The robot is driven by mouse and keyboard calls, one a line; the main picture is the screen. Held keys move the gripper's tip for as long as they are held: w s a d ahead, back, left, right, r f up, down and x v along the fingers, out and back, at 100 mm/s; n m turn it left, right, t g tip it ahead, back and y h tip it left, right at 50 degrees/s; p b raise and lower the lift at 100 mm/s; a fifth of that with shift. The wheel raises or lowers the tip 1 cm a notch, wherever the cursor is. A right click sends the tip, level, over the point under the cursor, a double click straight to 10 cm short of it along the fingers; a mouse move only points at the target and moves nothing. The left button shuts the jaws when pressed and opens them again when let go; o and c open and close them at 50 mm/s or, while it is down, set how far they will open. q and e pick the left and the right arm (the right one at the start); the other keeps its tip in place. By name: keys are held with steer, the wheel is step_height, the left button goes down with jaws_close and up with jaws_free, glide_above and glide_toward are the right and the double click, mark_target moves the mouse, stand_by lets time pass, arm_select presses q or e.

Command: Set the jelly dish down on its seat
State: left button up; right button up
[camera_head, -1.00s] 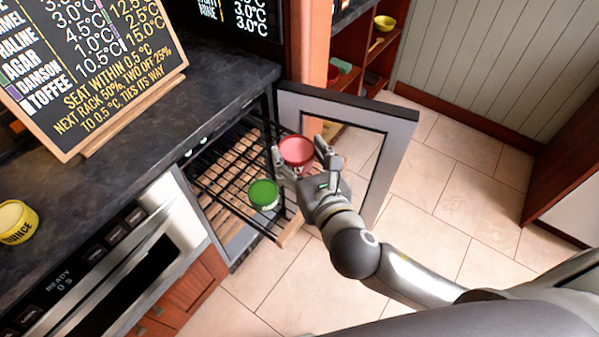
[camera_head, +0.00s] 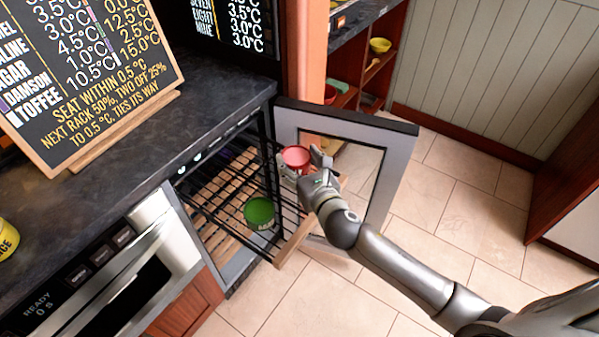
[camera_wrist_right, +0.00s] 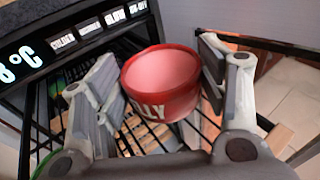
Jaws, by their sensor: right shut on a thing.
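The red jelly dish (camera_head: 295,158) is in my right gripper (camera_head: 306,168), over the right end of the pulled-out wire rack (camera_head: 233,198). In the right wrist view the dish (camera_wrist_right: 160,84), with "LLY" showing on its side, sits upright between the two fingers of the gripper (camera_wrist_right: 165,95). The gripper is shut on it. Rack wires pass beneath the dish; I cannot tell whether its base touches them. The seat under it is hidden. My left gripper is not in view.
A green dish (camera_head: 259,212) stands on the rack to the left, nearer the front. The open cabinet door (camera_head: 395,165) stands just behind my right arm. A chalkboard (camera_head: 90,75) stands on the dark counter (camera_head: 215,100). The tiled floor (camera_head: 440,200) is clear.

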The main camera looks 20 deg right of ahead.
mark_target(299, 170)
steer(key=shift+w+f, duration=0.15)
steer(key=shift+w, duration=0.05)
steer(key=f, duration=0.1)
steer(key=f+b, duration=0.1)
steer(key=f, duration=0.1)
steer(key=shift+w+d+f, duration=0.15)
steer(key=shift+w+f, duration=0.05)
steer(key=shift+f, duration=0.1)
